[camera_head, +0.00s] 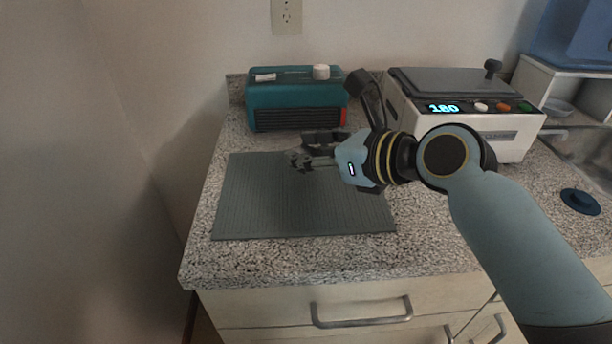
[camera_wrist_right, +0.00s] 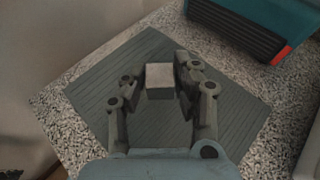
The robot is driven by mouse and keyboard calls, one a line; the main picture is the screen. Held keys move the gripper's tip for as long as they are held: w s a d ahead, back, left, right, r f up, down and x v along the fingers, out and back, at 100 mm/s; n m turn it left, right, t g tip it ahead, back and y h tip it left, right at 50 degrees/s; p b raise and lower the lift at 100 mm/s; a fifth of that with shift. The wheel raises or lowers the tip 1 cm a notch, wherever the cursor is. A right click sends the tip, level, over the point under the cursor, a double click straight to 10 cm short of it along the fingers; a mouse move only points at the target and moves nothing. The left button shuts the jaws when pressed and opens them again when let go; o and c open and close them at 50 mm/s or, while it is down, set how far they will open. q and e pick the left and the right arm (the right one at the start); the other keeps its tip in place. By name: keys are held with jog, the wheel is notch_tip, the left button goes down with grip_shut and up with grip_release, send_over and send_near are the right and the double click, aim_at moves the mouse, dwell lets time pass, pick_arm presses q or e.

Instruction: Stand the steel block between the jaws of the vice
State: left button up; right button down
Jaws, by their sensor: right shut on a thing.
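My right gripper (camera_head: 303,151) is above the back part of a grey ribbed mat (camera_head: 255,205). In the right wrist view the gripper (camera_wrist_right: 161,77) is shut on a small grey steel block (camera_wrist_right: 160,74), held between its two fingertips with the mat behind it. In the head view the fingers largely hide the block. I cannot make out the vice in either view. My left gripper is not in view.
A teal box (camera_head: 290,98) with a white knob stands behind the mat, and a white appliance (camera_head: 497,137) with a lit "180" display stands to the right. A dark blue disc (camera_head: 580,201) lies near the sink. The mat's front half is clear.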

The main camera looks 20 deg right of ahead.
aim_at(306, 189)
jog(key=shift+w+a+f, duration=0.15)
jog(key=shift+w, duration=0.1)
notch_tip(306, 189, down, 4)
jog(key=shift+b, duration=0.65)
jog(key=c, duration=1)
grip_release()
